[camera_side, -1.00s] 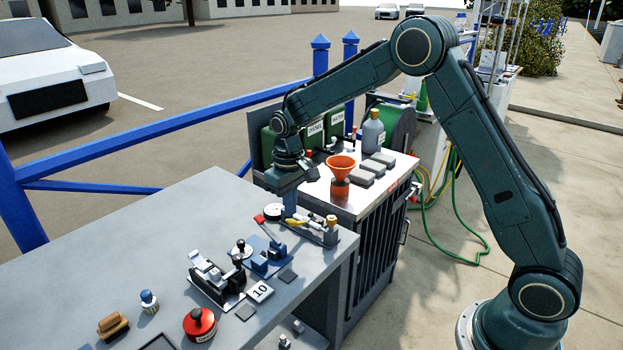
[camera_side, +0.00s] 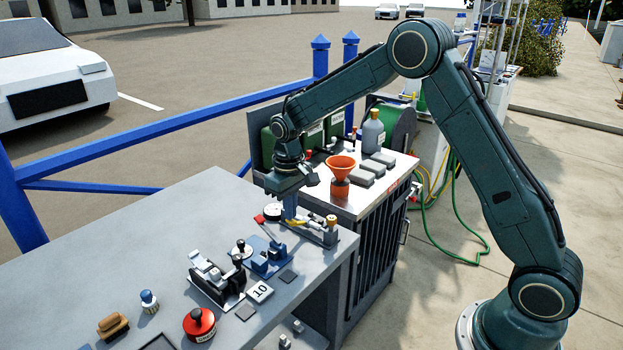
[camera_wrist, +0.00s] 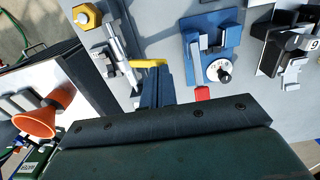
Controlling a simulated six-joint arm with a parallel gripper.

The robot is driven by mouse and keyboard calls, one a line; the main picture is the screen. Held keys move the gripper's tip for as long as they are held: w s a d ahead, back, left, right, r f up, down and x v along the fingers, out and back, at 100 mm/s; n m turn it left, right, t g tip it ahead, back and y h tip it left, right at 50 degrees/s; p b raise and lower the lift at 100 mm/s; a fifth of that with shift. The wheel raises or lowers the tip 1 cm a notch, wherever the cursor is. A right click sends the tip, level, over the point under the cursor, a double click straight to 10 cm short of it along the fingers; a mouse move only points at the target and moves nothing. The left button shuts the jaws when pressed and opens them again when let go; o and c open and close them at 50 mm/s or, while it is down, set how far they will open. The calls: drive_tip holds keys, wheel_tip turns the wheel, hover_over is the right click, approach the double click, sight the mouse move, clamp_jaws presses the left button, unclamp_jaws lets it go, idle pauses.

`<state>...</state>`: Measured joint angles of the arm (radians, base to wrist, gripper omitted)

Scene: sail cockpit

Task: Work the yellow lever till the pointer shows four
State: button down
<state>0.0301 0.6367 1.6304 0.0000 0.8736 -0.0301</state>
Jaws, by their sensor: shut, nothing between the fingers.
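The yellow lever (camera_side: 295,222) is on a grey metal fixture (camera_side: 318,233) with an orange-yellow knob, near the bench's far right corner. In the wrist view the yellow lever (camera_wrist: 149,63) shows just beyond the fingertips. My gripper (camera_side: 290,217) points down, its blue fingers shut and empty, right beside the lever. In the wrist view my gripper (camera_wrist: 156,72) is close against the lever; I cannot tell if they touch. A round white dial (camera_side: 272,211) stands just left of the fingers; its pointer and figures are too small to read.
A blue fixture (camera_side: 265,256) and a black-and-silver clamp (camera_side: 217,278) stand nearby on the bench. A red-tipped part (camera_side: 259,219) is close left of my fingers. An orange funnel (camera_side: 341,167) stands on the cabinet behind.

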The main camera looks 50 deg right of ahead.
drive_tip(key=shift+f, duration=1.75)
drive_tip(key=shift+r, duration=0.1)
drive_tip(key=shift+r, duration=3.2)
